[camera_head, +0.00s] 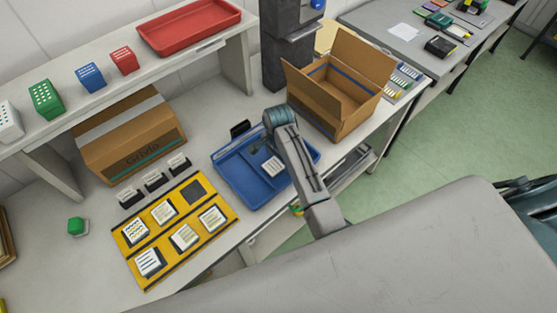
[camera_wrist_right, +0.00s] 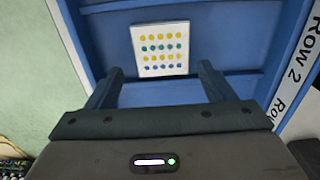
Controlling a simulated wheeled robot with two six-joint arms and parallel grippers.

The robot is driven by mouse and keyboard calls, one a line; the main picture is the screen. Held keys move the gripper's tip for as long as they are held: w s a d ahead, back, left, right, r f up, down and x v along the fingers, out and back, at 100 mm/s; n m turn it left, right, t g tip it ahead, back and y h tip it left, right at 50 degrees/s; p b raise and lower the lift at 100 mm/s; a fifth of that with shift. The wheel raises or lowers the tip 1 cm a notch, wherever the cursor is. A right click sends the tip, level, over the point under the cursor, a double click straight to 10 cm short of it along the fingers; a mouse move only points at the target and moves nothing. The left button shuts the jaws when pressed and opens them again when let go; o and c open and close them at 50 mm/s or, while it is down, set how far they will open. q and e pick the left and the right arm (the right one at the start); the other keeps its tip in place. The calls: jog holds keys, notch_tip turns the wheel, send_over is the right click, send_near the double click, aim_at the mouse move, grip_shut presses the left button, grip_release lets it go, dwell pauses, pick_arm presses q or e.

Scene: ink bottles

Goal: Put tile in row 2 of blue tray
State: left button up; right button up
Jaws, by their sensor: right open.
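The blue tray (camera_head: 230,177) lies on the bench, right of the yellow board. A white tile (camera_head: 272,166) lies in it. In the right wrist view the tile (camera_wrist_right: 160,49) shows rows of yellow, green and blue dots and lies flat on the blue tray floor (camera_wrist_right: 112,35), between raised ridges. A "Row 2" label (camera_wrist_right: 297,75) is on the tray's right edge there. My right gripper (camera_wrist_right: 161,72) is open and empty over the tray, its fingertips at either side of the tile's near edge, apart from it. My left gripper is not in view.
A yellow board (camera_head: 148,280) with several white tiles and one dark empty square lies left of the tray. An open cardboard box (camera_head: 325,112) stands behind right. A closed box (camera_head: 130,145) stands under the shelf (camera_head: 150,72).

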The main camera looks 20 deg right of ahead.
aim_at(278, 164)
notch_tip(278, 164, up, 6)
jog(key=shift+f+b, duration=0.25)
jog(key=shift+b, duration=0.85)
jog(key=shift+s+r+p, duration=0.1)
jog(key=shift+r+p, duration=1.35)
jog(key=shift+r, duration=1.3)
